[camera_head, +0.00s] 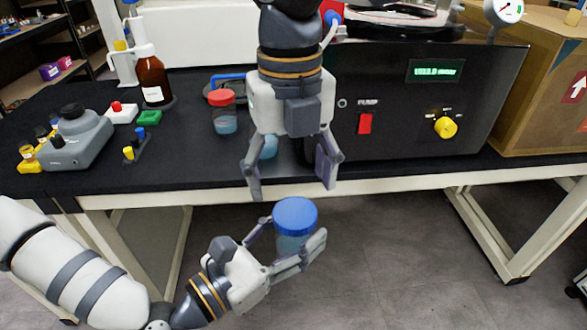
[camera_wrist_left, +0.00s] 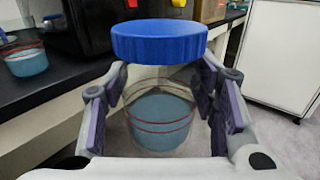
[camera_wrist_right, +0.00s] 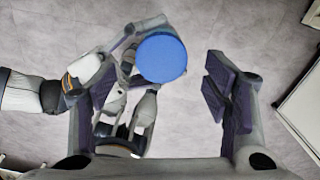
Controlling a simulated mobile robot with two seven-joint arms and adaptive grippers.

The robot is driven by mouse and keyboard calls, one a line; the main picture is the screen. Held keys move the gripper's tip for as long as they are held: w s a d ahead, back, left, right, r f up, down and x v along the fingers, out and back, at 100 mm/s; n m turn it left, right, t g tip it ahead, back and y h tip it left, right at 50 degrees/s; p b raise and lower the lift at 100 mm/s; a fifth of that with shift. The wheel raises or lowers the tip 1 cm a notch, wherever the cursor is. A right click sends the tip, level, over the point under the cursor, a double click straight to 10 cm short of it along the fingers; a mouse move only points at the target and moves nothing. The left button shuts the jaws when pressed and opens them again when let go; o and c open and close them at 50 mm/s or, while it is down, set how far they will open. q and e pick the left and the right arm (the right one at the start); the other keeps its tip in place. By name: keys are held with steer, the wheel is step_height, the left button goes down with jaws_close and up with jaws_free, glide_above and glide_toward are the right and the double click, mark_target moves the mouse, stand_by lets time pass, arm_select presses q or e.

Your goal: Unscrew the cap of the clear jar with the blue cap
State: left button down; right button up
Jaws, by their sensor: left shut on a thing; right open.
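The clear jar (camera_head: 291,243) with its blue cap (camera_head: 295,215) is upright in the air in front of the bench edge. My left gripper (camera_head: 286,250) is shut on the jar's body. The left wrist view shows the jar (camera_wrist_left: 160,120) between the fingers, with blue liquid inside and the blue cap (camera_wrist_left: 159,41) above them. My right gripper (camera_head: 293,185) points down above the cap, open and empty. In the right wrist view the cap (camera_wrist_right: 161,58) shows between the open fingers (camera_wrist_right: 165,85), closer to the left finger. The fingers appear apart from it.
A red-capped jar (camera_head: 223,112) stands on the black bench (camera_head: 200,165). A brown bottle (camera_head: 152,78), a grey device (camera_head: 76,138) and small coloured items stand at left. The freeze dryer (camera_head: 430,100) and a cardboard box (camera_head: 540,85) are at right.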

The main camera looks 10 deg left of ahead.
mark_target(295, 213)
steer(key=m, duration=0.4)
steer(key=shift+s+r, duration=0.1)
steer(key=shift+r, duration=0.05)
steer(key=m, duration=0.4)
steer(key=shift+r, duration=0.15)
steer(key=m, duration=0.4)
steer(key=shift+s+d+r, duration=0.1)
steer(key=shift+r, duration=0.05)
steer(key=m, duration=0.3)
steer(key=shift+r+m, duration=0.15)
steer(key=shift+m, duration=0.25)
steer(key=m, duration=0.3)
steer(key=shift+r+m, duration=0.15)
steer(key=shift+m, duration=0.25)
steer(key=m, duration=0.4)
steer(key=shift+r, duration=0.15)
steer(key=m, duration=0.3)
steer(key=shift+s+d+r+m, duration=0.1)
steer(key=shift+r+m, duration=0.05)
steer(key=shift+m, duration=0.25)
steer(key=m, duration=0.6)
steer(key=shift+r+m, duration=0.25)
steer(key=shift+m, duration=0.15)
steer(key=m, duration=0.3)
steer(key=shift+r+m, duration=0.15)
steer(key=shift+m, duration=0.55)
step_height(295, 213, down, 8)
